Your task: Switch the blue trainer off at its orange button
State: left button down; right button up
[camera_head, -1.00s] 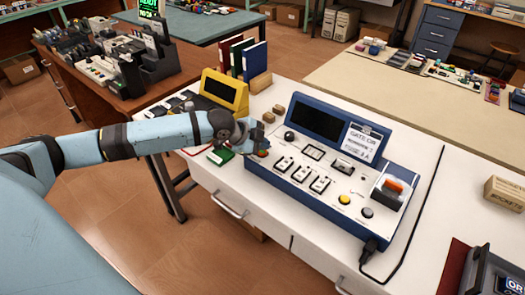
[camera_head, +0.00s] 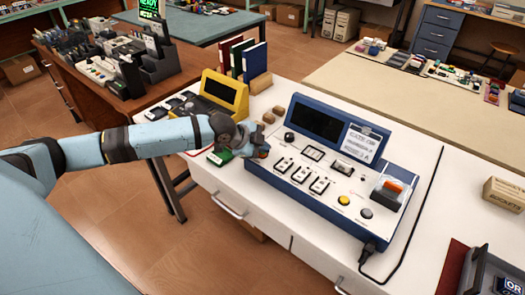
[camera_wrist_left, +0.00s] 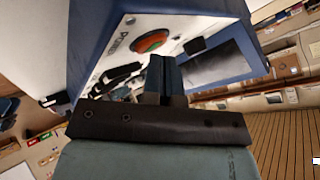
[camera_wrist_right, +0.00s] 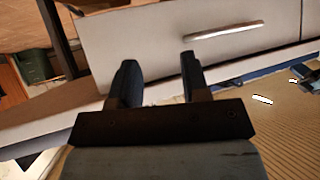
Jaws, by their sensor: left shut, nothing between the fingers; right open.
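The blue trainer (camera_head: 310,178) stands on the white bench, with a dark screen, white panel, several switches and knobs. A round orange button (camera_wrist_left: 152,41) with a greenish ring shows on its panel in the left wrist view, beside printed lettering. My left gripper (camera_head: 262,151) is shut and empty at the trainer's left end; its fingers (camera_wrist_left: 165,66) are just short of the button in the picture, and I cannot tell whether they touch. In the head view the gripper mostly hides that spot. My right gripper (camera_wrist_right: 156,72) is open and empty, facing the bench's drawer front.
A black cable (camera_head: 408,245) runs along the right.

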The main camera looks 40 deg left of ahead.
aim_at(262, 154)
jog(key=shift+a+r, duration=0.1)
jog(key=shift+r, duration=0.05)
dwell(0.4)
pick_arm(q)
jog(key=shift+r+p, duration=0.45)
jog(key=shift+p, duration=0.4)
pick_arm(e)
jog(key=shift+w+r, duration=0.1)
jog(key=shift+r, duration=0.7)
jog(key=shift+f, duration=0.1)
pick_arm(q)
jog(key=shift+r+p, duration=0.3)
jog(key=shift+r, duration=0.05)
notch_tip(262, 154, up, 4)
jog(key=p, duration=0.4)
jog(key=shift+f, duration=0.15)
jog(key=shift+r+p, duration=0.8)
jog(key=shift+p, duration=0.3)
pick_arm(e)
jog(key=r, duration=0.2)
jog(key=s+r, duration=0.1)
jog(key=shift+d+r+t, duration=0.3)
jog(key=shift+d+r, duration=0.05)
jog(key=shift+r, duration=0.05)
jog(key=shift+f, duration=0.15)
